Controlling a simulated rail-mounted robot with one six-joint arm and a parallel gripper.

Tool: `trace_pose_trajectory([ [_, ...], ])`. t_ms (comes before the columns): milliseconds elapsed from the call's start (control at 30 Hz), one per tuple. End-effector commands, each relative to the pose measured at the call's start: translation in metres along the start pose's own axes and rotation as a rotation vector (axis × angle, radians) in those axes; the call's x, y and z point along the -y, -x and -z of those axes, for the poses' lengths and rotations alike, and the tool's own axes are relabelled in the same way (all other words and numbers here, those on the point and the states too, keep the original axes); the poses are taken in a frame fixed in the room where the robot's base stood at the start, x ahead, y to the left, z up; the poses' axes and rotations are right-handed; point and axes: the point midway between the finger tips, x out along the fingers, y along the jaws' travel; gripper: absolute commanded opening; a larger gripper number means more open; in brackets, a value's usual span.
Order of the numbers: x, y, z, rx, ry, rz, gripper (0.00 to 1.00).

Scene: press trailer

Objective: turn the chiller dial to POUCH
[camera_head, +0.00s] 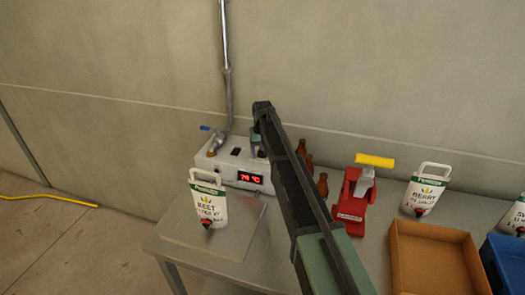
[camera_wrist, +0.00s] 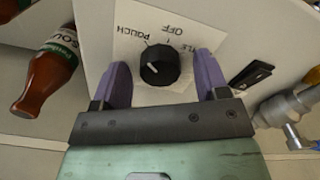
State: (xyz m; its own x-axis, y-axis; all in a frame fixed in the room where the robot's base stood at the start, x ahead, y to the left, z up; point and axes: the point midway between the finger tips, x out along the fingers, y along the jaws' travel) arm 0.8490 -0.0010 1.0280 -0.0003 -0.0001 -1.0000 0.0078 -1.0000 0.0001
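The chiller is a white box (camera_head: 228,160) with a red display (camera_head: 250,178) that seems to read 74 °C, at the back left of the table. Its black dial (camera_wrist: 160,65) shows in the wrist view, on a pale plate with OFF, POUCH and a partly hidden word ending in TLE. A short pale mark lies on the dial's left part; which label it points to I cannot tell. My gripper (camera_wrist: 162,60) is open, its purple fingers apart on either side of the dial, with visible gaps. In the head view my arm hides the dial.
A black rocker switch (camera_wrist: 251,75) and metal valve (camera_wrist: 290,110) are right of the dial in the wrist view; a brown bottle (camera_wrist: 45,75) is left. A BEET pouch (camera_head: 210,207) stands before the chiller. A red tool (camera_head: 352,200) and cardboard box (camera_head: 435,260) are right.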

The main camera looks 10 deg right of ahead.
Motion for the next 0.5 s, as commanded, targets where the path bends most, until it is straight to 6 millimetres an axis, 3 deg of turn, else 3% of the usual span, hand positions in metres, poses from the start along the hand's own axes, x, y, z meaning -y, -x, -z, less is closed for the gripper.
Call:
trace_pose_trajectory([
  [267, 0.000, 0.004, 0.000, 0.000, -0.001, 0.000, 0.67],
  [367, 0.000, 0.015, 0.000, 0.000, -0.001, 0.000, 0.67],
  [500, 0.000, 0.046, 0.000, 0.000, -0.001, 0.000, 0.67],
])
